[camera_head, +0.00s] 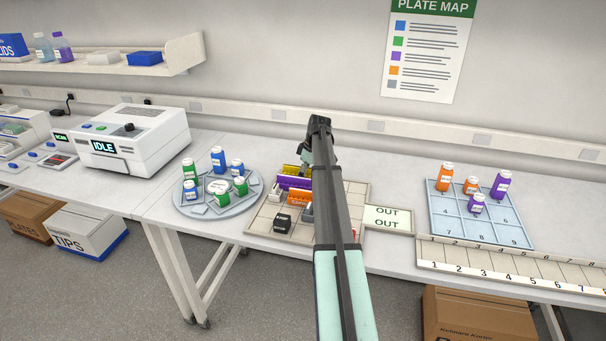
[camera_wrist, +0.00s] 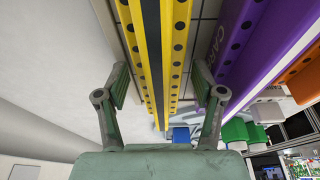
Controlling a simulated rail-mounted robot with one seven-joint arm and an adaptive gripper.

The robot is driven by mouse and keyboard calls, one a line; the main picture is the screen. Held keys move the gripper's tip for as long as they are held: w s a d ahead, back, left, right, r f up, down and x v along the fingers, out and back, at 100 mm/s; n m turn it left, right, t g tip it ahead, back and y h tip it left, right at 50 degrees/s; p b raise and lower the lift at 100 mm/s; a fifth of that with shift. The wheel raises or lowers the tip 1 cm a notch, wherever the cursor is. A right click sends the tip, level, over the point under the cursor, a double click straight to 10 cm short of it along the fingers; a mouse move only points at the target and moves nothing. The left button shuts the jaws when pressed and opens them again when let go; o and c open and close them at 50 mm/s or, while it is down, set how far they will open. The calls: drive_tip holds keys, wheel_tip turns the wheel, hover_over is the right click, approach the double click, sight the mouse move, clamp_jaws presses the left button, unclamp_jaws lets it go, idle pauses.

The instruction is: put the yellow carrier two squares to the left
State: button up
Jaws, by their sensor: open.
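The yellow carrier (camera_head: 289,169) lies at the back of the beige squared board (camera_head: 358,195), partly hidden by my arm. In the wrist view the yellow carrier (camera_wrist: 147,50) is long, with rows of dark holes, and runs between my fingers. My gripper (camera_wrist: 160,88) is open, one finger on each side of it, with gaps showing. In the head view my gripper (camera_head: 306,160) is over the back of the board, mostly hidden by my arm. Contact with the carrier cannot be told.
A purple carrier (camera_wrist: 255,45) lies close beside the yellow one; an orange piece (camera_wrist: 303,78) is beyond it. A black block (camera_head: 283,222) sits at the board's front. A round tray (camera_head: 183,204) with bottles stands left, an OUT plate (camera_head: 388,218) right.

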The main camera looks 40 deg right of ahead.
sight(310, 169)
drive_tip(key=b+v, duration=0.2)
drive_tip(key=v, duration=1)
drive_tip(key=shift+r+b, duration=0.15)
drive_tip(key=shift+b, duration=0.25)
drive_tip(key=shift+w+a, duration=0.1)
